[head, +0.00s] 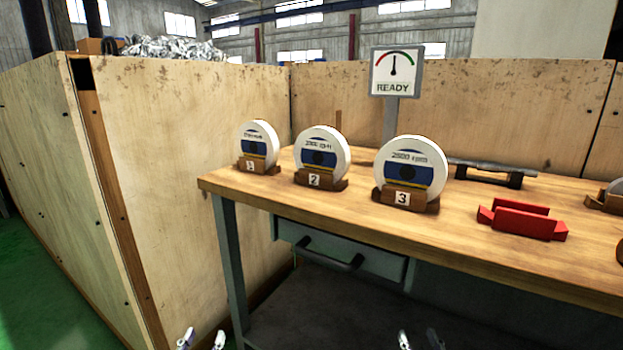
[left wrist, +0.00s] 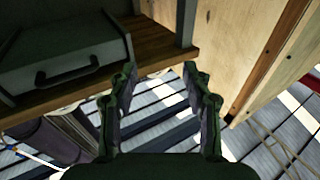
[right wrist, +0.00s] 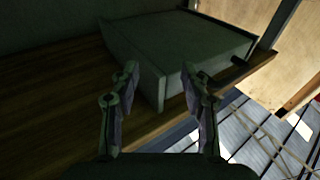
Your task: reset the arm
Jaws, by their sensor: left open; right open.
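My left gripper (head: 201,340) shows at the bottom edge of the head view, left of the workbench leg. In the left wrist view my left gripper (left wrist: 160,85) has its fingers apart with nothing between them. My right gripper (head: 420,341) shows at the bottom edge of the head view, in front of the bench's lower space. In the right wrist view my right gripper (right wrist: 160,85) is also open and empty. Both grippers are below the wooden bench top (head: 300,188). Most of both arms is out of the head view.
Three numbered grinding wheels, 1 (head: 258,145), 2 (head: 322,155) and 3 (head: 411,168), stand upright in brown holders on the bench. A red cradle (head: 522,219) is at right. A READY gauge sign (head: 394,72) stands behind. A drawer (head: 345,252) hangs under the top. Wooden panels (head: 190,150) enclose the left.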

